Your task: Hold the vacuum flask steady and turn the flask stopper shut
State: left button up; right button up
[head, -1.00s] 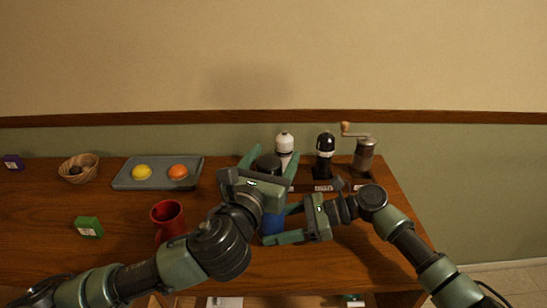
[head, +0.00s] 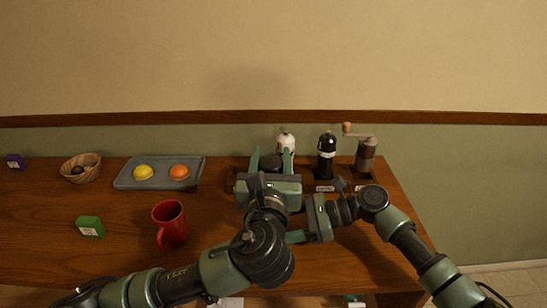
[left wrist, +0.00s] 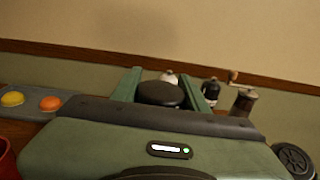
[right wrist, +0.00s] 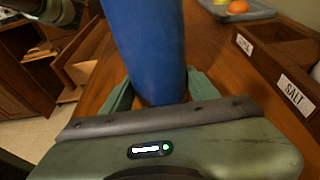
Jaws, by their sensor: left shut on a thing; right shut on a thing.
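The vacuum flask (right wrist: 150,50) is a blue cylinder, upright, between the fingers of my right gripper (right wrist: 160,88), which is shut on its body. In the head view the flask is hidden behind my left arm, and my right gripper (head: 300,228) reaches in from the right. The dark round flask stopper (left wrist: 160,93) sits between the two green fingers of my left gripper (left wrist: 168,82), which is shut on it. In the head view the stopper (head: 270,164) shows just behind my left gripper (head: 271,163). The seam between stopper and flask is hidden.
A red mug (head: 170,224) stands left of my left arm. Mills (head: 326,155) stand in a labelled rack behind right.

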pick_arm(q)
jog(key=shift+a+n+y, duration=0.15)
jog(key=shift+n+y, duration=0.45)
jog(key=shift+y, duration=0.35)
jog(key=shift+a+n+y, duration=0.1)
jog(key=shift+n+y, duration=0.5)
jog(key=shift+y, duration=0.65)
jog(key=o, duration=1.4)
jog(key=s, duration=0.4)
jog(key=s+d, duration=0.1)
jog(key=s, duration=0.3)
jog(key=s+d, duration=0.1)
jog(key=s, duration=0.3)
jog(key=shift+d, duration=0.1)
jog(key=shift+w, duration=0.1)
pick_arm(e)
jog(key=o, duration=1.1)
jog(key=shift+c, duration=0.2)
